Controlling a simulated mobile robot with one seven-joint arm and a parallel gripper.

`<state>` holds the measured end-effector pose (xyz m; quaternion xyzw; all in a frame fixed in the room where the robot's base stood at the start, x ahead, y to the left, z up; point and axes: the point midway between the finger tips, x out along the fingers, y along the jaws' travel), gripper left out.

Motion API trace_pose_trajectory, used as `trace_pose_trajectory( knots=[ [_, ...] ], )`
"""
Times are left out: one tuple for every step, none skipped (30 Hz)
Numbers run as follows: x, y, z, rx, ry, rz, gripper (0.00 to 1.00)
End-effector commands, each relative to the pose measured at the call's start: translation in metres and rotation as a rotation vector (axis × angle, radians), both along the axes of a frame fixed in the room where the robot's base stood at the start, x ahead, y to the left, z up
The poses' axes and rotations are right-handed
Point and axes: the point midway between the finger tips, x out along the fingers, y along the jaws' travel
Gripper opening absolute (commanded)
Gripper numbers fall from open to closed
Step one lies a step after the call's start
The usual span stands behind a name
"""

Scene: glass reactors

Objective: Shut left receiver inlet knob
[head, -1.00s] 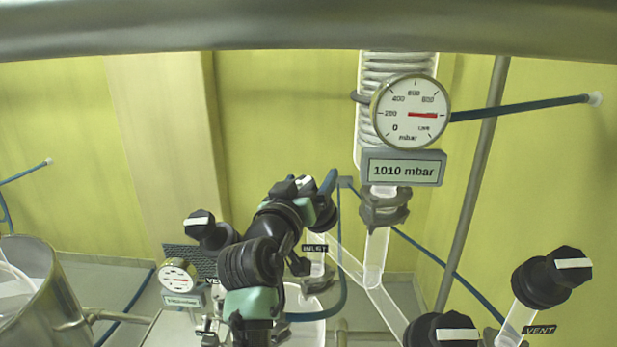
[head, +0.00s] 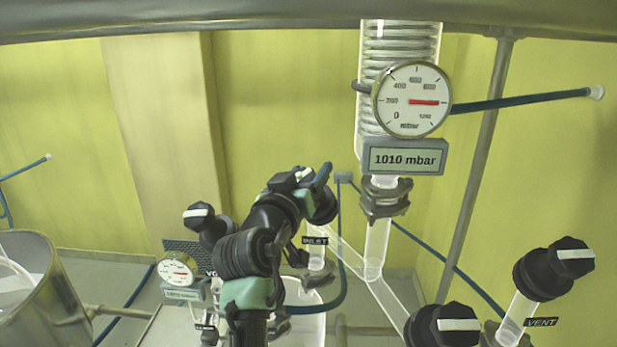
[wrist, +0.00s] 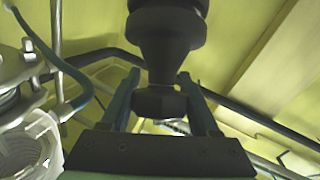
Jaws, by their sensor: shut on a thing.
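The inlet knob (head: 322,208) is black and sits above the small INLET label (head: 315,240), at the top of a glass tube in the middle of the head view. My gripper (head: 321,186) reaches it from the left and is shut on it. In the wrist view the black knob (wrist: 160,103) stands between the two dark fingers of my gripper (wrist: 161,98), with its wider black body above. My gripper and arm hide part of the knob in the head view, and its turn angle cannot be read.
A pressure gauge (head: 411,100) with a 1010 mbar display (head: 404,158) hangs to the right. Two other black knobs stand lower right, one at the VENT label (head: 541,322). Another knob (head: 203,216) and a small gauge (head: 178,269) are left of my arm. A steel vessel (head: 62,305) stands far left.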

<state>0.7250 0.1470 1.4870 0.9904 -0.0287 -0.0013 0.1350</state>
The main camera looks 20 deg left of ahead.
Motion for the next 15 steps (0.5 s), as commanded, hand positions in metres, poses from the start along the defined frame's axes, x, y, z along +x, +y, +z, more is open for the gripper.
trace_pose_trajectory(
  knots=[
    [-0.0001, 0.0006, -0.0045, 0.005, -0.004, -0.009, 0.06],
    [-0.0001, 0.0005, -0.0049, 0.011, -0.007, -0.016, 0.06],
    [-0.0002, 0.0002, -0.0052, 0.017, -0.012, -0.027, 0.06],
    [-0.0002, -0.0001, -0.0061, 0.021, -0.015, -0.037, 0.06],
    [-0.0003, -0.0003, -0.0066, 0.027, -0.018, -0.046, 0.06],
    [-0.0004, -0.0002, -0.0066, 0.036, -0.024, -0.060, 0.06],
    [-0.0005, -0.0008, -0.0074, 0.042, -0.027, -0.074, 0.06],
    [-0.0004, -0.0013, -0.0073, 0.051, -0.032, -0.086, 0.06],
    [-0.0005, -0.0020, -0.0081, 0.060, -0.037, -0.106, 0.06],
    [-0.0006, -0.0024, -0.0079, 0.068, -0.041, -0.119, 0.06],
    [-0.0008, -0.0026, -0.0079, 0.075, -0.047, -0.133, 0.06],
    [-0.0008, -0.0036, -0.0077, 0.087, -0.052, -0.155, 0.06],
    [-0.0008, -0.0041, -0.0076, 0.095, -0.057, -0.170, 0.06],
    [-0.0011, -0.0045, -0.0072, 0.104, -0.062, -0.185, 0.06],
    [-0.0012, -0.0049, -0.0067, 0.115, -0.068, -0.205, 0.06]
  ],
)
